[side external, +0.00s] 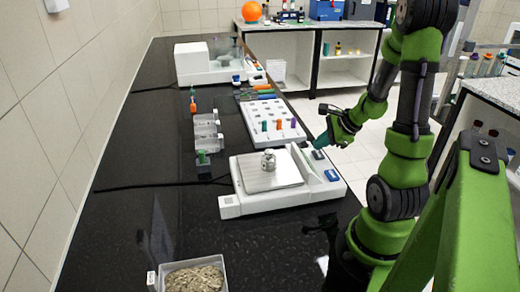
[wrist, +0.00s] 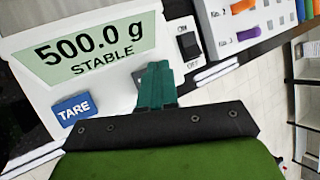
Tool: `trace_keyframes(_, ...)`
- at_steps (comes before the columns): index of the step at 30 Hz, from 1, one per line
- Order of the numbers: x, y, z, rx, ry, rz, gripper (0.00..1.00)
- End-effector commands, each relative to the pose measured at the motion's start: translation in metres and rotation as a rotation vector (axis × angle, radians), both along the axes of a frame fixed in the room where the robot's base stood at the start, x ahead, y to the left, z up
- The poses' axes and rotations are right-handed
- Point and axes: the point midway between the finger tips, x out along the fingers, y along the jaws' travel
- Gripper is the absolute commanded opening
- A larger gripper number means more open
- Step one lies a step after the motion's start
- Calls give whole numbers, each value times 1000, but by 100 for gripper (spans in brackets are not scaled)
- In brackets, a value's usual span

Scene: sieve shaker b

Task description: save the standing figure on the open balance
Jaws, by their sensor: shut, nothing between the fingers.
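The open balance (side external: 240,205) is white and stands on the dark bench, with a shiny metal weight (side external: 268,162) on its square steel pan (side external: 285,178). In the wrist view its display (wrist: 95,50) reads 500.0 g, STABLE. A blue TARE key (wrist: 72,109) is below the display. A black rocker switch (wrist: 188,43) marked ON and OFF is to the display's right. My gripper (wrist: 158,68) is shut and empty, its teal fingertips in front of the balance face between TARE key and switch. In the side view, my gripper (side external: 320,143) is above the balance's right end, near the switch. I cannot tell any contact.
A white panel with coloured pieces (side external: 270,118) lies behind the balance. An enclosed balance (side external: 195,65) stands farther back. Clear trays (side external: 206,130) and a green item (side external: 202,158) are to the left. A tub of gravel (side external: 195,278) is at the front.

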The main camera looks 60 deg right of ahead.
Motion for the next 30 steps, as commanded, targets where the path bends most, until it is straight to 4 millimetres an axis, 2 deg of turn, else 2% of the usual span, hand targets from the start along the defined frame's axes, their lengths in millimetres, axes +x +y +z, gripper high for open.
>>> trace_keyframes(17, 0, 0, 0, 0, 0, 0, 0)
trace_keyframes(30, 0, 0, -9, 0, 0, 0, 0)
